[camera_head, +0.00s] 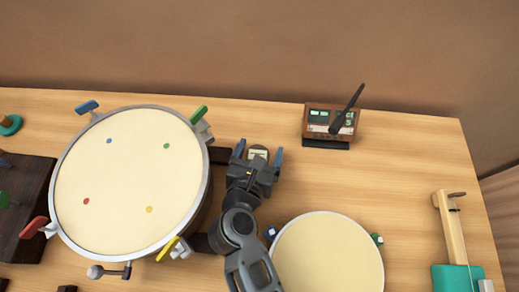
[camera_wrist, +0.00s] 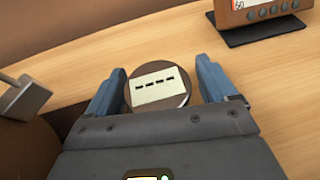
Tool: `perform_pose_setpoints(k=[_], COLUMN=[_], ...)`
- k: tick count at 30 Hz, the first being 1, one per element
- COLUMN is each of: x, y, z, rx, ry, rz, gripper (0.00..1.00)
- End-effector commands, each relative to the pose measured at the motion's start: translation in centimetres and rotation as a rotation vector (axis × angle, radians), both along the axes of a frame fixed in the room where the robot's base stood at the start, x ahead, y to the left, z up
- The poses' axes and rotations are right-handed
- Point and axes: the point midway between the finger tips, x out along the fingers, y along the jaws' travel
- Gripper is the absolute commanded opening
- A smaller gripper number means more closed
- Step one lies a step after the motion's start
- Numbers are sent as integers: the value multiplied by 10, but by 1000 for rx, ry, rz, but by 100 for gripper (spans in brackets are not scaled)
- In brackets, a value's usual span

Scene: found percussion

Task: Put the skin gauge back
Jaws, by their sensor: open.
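A small round dark brown disc (camera_head: 258,150) with a cream label lies on the table just right of the big drum. It also shows in the wrist view (camera_wrist: 177,101), where the label carries a row of dark dashes. I cannot tell whether it is the skin gauge or a holder for it. My gripper (camera_head: 259,154) is open with its blue fingers on either side of the disc; they also show in the wrist view (camera_wrist: 163,78). Whether they touch it is unclear. A small part with a green light (camera_wrist: 148,177) is cut off at the wrist view's bottom edge.
The big drum (camera_head: 130,185) with coloured clamps stands left of my gripper. A small drum (camera_head: 328,260) is at front right. A brown metronome-like box (camera_head: 320,119) stands on a dark mat (camera_head: 325,145). A teal stringed instrument (camera_head: 455,240) lies far right. Table between is clear.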

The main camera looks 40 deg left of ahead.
Motion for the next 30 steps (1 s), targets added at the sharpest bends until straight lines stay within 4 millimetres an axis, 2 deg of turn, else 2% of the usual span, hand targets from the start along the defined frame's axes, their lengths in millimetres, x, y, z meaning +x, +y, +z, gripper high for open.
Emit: perform_pose_setpoints(k=[8, 21, 25, 30], x=[-6, -77, -92, -101], y=[-3, -33, -39, -42], z=[4, 36, 43, 48], rx=[-1, 0, 0, 0], ry=[0, 1, 0, 0], rz=[0, 0, -1, 0], gripper=[85, 85, 85, 85])
